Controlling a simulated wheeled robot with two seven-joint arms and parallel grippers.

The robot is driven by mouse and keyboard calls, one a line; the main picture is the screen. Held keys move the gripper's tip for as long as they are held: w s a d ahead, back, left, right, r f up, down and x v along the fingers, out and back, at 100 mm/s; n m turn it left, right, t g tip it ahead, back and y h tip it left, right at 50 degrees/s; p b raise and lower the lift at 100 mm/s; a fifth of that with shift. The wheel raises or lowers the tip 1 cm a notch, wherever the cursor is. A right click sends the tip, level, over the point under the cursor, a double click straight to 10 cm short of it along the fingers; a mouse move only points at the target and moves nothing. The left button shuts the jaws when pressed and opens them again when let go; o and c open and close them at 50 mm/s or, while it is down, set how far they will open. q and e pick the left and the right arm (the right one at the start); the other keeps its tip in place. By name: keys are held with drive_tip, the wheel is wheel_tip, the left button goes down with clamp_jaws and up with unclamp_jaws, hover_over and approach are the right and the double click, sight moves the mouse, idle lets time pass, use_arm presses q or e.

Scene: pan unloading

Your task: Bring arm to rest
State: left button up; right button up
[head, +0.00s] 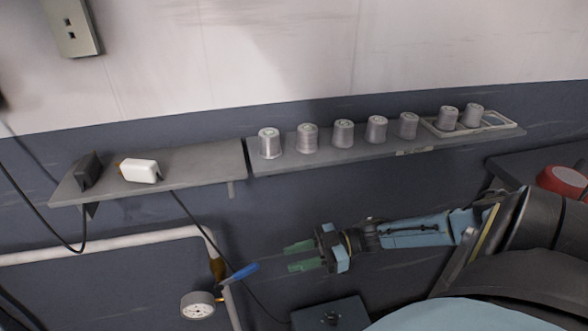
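My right arm comes in from the right, and its gripper (289,257) points left across the dark wall. Its two green fingers are apart, with a gap between them and no object seen in it. The fingertips are a little to the right of a blue handle (240,272) and look apart from it. My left gripper is not in view. No pan is in view.
A grey wall shelf (205,158) above the gripper bears several metal cans (307,138), a white object (140,170) and a dark one (86,170). A pressure gauge (197,305) and pale pipe (110,248) are lower left. A red round object (563,180) is at right.

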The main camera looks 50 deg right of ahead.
idle(0.3)
drive_tip(key=s+d+f+m+t+h, duration=0.1)
drive_tip(key=s+d+f+m+h, duration=0.15)
drive_tip(key=f+h, duration=0.65)
drive_tip(key=s+d+f+m+t+h, duration=0.1)
drive_tip(key=d+f+m+h, duration=0.2)
drive_tip(key=f, duration=1.2)
drive_tip(key=s+a+f+m+g+h, duration=0.1)
drive_tip(key=s+a+f+g, duration=0.2)
drive_tip(key=s, duration=0.6)
drive_tip(key=s+a+f+m+g+h, duration=0.1)
drive_tip(key=s+a+f+g, duration=0.2)
drive_tip(key=s+a+f, duration=0.2)
drive_tip(key=s+a+f+m+g+h, duration=0.1)
drive_tip(key=s+a+f+g, duration=0.3)
drive_tip(key=s+f, duration=0.4)
drive_tip(key=s, duration=0.6)
